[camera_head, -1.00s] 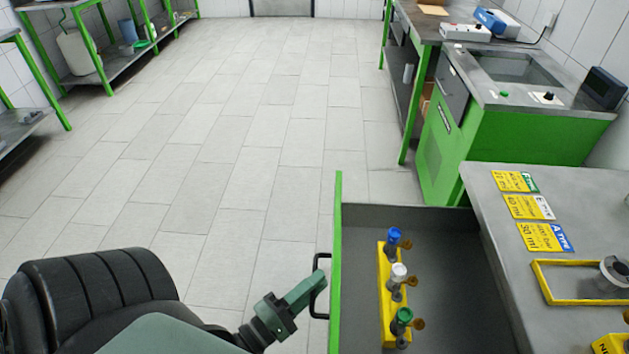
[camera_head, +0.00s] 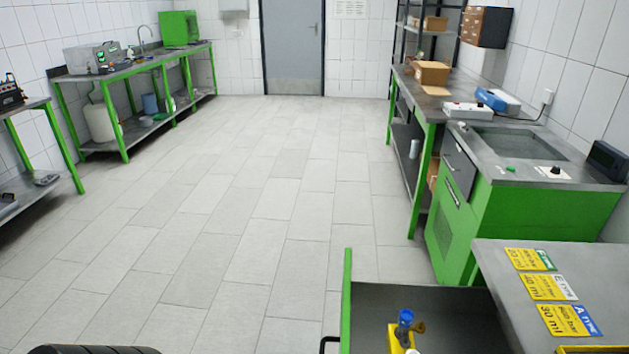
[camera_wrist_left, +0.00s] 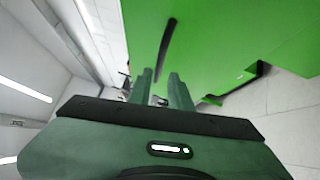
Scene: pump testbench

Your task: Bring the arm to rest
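My left gripper (camera_wrist_left: 160,82) shows in the left wrist view, its two green fingers apart with a gap and nothing seen held between them. Just past the fingertips is the black drawer handle (camera_wrist_left: 167,45) on the green drawer front (camera_wrist_left: 225,45); I cannot tell the exact distance. In the head view neither gripper shows; only a black part of my own arm is at the bottom left edge. The drawer (camera_head: 420,308) stands open at the bottom right, and its handle is mostly cut off. My right gripper is out of view.
In the drawer, a yellow holder (camera_head: 398,342) with a blue-topped piece (camera_head: 405,318) is partly visible. The grey worktop (camera_head: 500,262) beside it carries several yellow cards (camera_head: 552,287). A green bench unit (camera_head: 530,225) stands behind. The tiled floor (camera_head: 220,220) is clear.

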